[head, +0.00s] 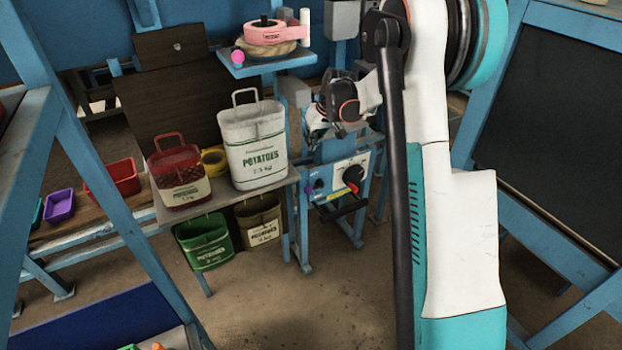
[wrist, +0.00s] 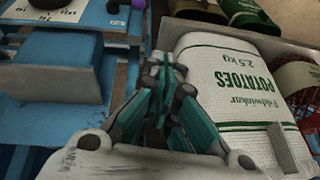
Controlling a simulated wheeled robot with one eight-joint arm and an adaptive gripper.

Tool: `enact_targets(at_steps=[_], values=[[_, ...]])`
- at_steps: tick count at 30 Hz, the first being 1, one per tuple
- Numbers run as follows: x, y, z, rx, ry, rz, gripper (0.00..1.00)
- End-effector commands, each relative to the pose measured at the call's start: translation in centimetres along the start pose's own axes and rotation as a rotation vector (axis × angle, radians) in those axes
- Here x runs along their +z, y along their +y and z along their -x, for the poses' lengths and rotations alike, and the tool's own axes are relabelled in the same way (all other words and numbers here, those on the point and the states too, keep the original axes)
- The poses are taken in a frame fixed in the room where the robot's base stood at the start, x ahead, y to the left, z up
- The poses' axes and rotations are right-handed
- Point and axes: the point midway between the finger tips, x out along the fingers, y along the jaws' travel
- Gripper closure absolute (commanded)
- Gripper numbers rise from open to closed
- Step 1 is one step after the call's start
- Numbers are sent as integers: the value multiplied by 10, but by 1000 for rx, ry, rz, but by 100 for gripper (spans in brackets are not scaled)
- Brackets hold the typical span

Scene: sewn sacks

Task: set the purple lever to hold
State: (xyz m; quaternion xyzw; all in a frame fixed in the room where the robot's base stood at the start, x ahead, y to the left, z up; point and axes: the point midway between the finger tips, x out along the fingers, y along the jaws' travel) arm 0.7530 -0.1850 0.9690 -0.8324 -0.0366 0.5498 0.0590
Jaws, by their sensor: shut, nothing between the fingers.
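A small purple piece, seemingly the purple lever (head: 308,189), sits at the left side of a blue machine with a white dial panel (head: 338,178). In the wrist view, a purple tip (wrist: 113,8) shows at the top edge, beside the white panel (wrist: 45,10). The lever's setting and the panel markings are too small to read. My gripper (head: 318,122) is above the machine, apart from the lever. In the wrist view, its fingers (wrist: 163,68) are together and empty, beside the white potato sack.
A white potato sack (head: 255,150) and a red one (head: 178,178) stand on the bench left of the machine. Green (head: 205,243) and brown (head: 260,222) sacks hang below. A shelf (head: 268,65) with a pink reel and a magenta knob (head: 237,57) is above.

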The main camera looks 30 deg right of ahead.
Motion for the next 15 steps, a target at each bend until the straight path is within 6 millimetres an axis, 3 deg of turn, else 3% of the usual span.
enact_targets(at_steps=[9,15], values=[[4,62,-75,-23,-34,9,100],[12,84,-104,-34,-46,15,100]])
